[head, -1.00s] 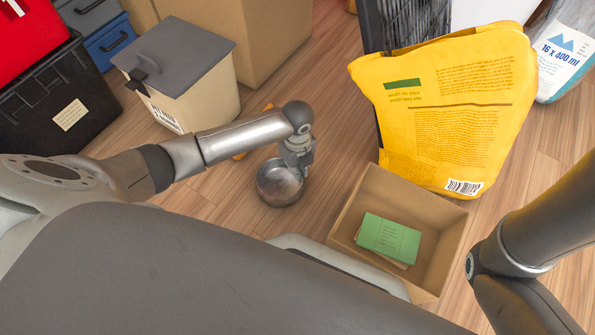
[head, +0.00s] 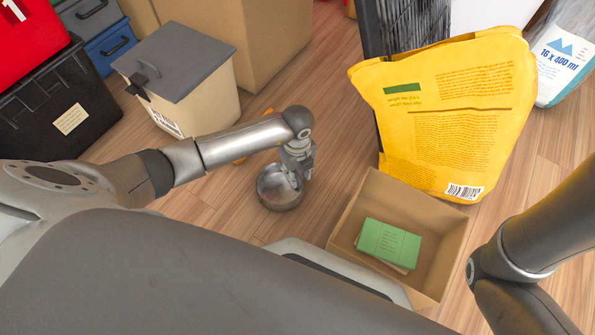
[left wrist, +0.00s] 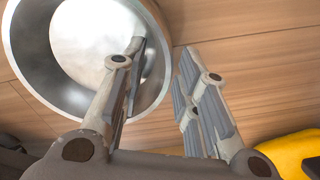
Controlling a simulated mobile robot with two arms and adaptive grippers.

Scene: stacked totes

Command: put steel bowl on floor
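The steel bowl (head: 277,194) is a round, shiny metal bowl. It appears to rest upright on the wooden floor, left of the open cardboard box. My left gripper (head: 300,179) is at its right rim, pointing down. In the left wrist view the bowl (left wrist: 85,45) fills the upper left. There my left gripper (left wrist: 163,50) is open, one finger over the bowl's inside and the other outside, with the rim between them and gaps showing. My right arm shows at the right edge, but its gripper is out of view.
An open cardboard box (head: 447,262) holding green packs (head: 388,243) stands right of the bowl. A yellow bag (head: 450,120) is behind it. A beige bin (head: 190,100) with a grey lid and a black tote (head: 55,110) stand left. Bare floor surrounds the bowl.

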